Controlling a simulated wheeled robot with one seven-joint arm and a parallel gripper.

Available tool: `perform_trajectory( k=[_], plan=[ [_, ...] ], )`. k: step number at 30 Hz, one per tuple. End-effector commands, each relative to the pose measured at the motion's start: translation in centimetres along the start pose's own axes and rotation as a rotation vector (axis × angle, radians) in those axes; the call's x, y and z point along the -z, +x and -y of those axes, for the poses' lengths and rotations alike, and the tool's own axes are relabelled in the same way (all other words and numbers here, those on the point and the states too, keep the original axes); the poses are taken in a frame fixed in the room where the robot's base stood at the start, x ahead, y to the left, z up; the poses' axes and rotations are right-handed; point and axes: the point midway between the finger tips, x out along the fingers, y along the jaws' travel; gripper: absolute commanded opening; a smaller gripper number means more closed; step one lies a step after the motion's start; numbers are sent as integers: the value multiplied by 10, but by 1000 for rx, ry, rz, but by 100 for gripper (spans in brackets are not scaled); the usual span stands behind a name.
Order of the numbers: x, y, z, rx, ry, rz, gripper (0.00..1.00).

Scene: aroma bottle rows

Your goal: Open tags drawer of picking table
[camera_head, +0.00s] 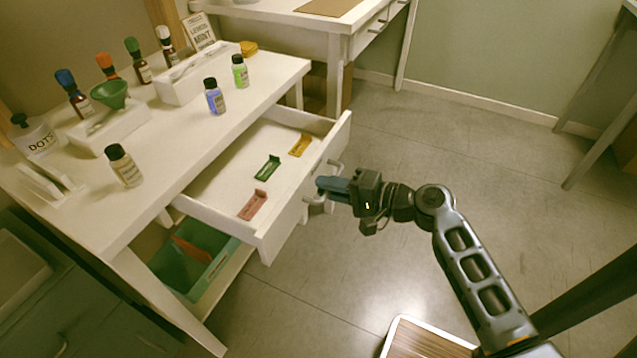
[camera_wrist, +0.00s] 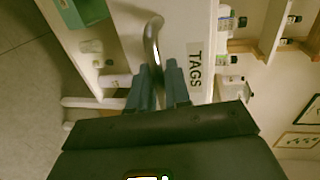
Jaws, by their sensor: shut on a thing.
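The tags drawer (camera_head: 212,212) of the white picking table (camera_head: 190,130) is pulled well out in the head view. Red, green and yellow tags (camera_head: 267,168) lie spread inside it. Its front carries a "TAGS" label (camera_wrist: 195,68) in the wrist view. My gripper (camera_head: 325,188) is at the drawer front and shut on the curved metal handle (camera_wrist: 153,40). In the wrist view the handle passes between my gripper's fingers (camera_wrist: 158,82). The part of the handle between the fingers is partly hidden.
Several bottles, a green funnel (camera_head: 110,94) and white holders stand on the tabletop. A green bin (camera_head: 195,258) sits on the lower shelf below the drawer. A second table (camera_head: 345,45) stands behind. The floor right of the drawer is clear; a wood-topped item (camera_head: 425,340) lies at the bottom.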

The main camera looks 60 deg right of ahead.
Motion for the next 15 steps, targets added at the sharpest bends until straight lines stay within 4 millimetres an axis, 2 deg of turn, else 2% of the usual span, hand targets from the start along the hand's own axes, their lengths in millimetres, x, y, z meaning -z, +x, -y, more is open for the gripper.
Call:
perform_trajectory(
  k=[11,12,15],
  plan=[
    [1,-2,-1,-1,0,-2,0],
    [1,-2,-1,-1,0,-2,20],
    [0,-2,-1,-1,0,-2,30]
  ],
)
